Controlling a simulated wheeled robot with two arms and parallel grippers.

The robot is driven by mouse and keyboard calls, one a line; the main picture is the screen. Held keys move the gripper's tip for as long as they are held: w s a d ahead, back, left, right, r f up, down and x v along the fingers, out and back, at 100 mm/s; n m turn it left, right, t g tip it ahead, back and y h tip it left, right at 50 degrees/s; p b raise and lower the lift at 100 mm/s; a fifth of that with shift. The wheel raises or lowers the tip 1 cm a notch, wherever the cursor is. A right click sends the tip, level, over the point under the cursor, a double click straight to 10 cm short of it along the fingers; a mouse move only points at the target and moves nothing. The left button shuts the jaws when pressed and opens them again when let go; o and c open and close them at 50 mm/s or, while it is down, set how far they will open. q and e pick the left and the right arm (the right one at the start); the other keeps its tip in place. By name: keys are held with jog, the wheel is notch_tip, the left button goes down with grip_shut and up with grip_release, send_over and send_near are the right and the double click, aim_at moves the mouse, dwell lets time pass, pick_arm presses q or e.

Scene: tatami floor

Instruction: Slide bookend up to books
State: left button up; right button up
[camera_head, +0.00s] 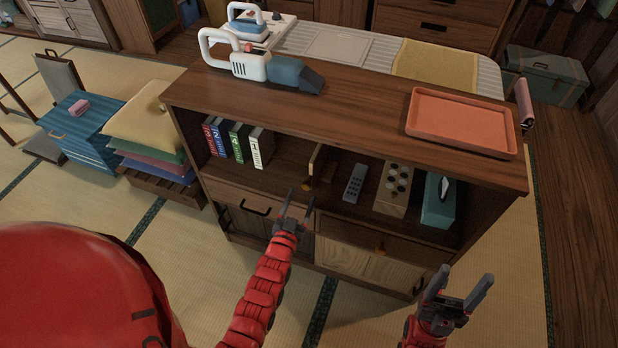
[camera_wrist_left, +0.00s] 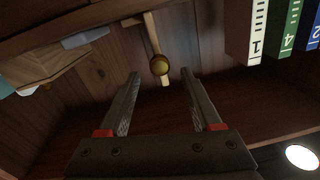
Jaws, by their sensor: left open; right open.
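Several upright books (camera_head: 238,142) with red, blue, green and white spines stand at the left end of the cabinet's open shelf. They also show in the left wrist view (camera_wrist_left: 260,35), at the upper right. A thin wooden bookend (camera_head: 315,163) stands to their right with a gap between. In the left wrist view, the bookend (camera_wrist_left: 153,38) carries a round brass-coloured knob (camera_wrist_left: 160,66). My left gripper (camera_head: 296,206) is open and empty, facing the shelf; the knob appears between and just beyond its fingertips (camera_wrist_left: 160,78). My right gripper (camera_head: 464,290) is open and empty, in front of the cabinet's right side.
A remote (camera_head: 354,183), a box with round knobs (camera_head: 393,188) and a teal tissue box (camera_head: 438,200) sit right of the bookend. A handheld vacuum (camera_head: 262,65) and orange tray (camera_head: 461,123) lie on top. Shelf floor between books and bookend looks clear.

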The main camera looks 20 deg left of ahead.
aim_at(309, 177)
pick_arm(q)
jog(key=w, duration=0.8)
jog(key=shift+w, duration=0.1)
grip_shut()
dwell(1.2)
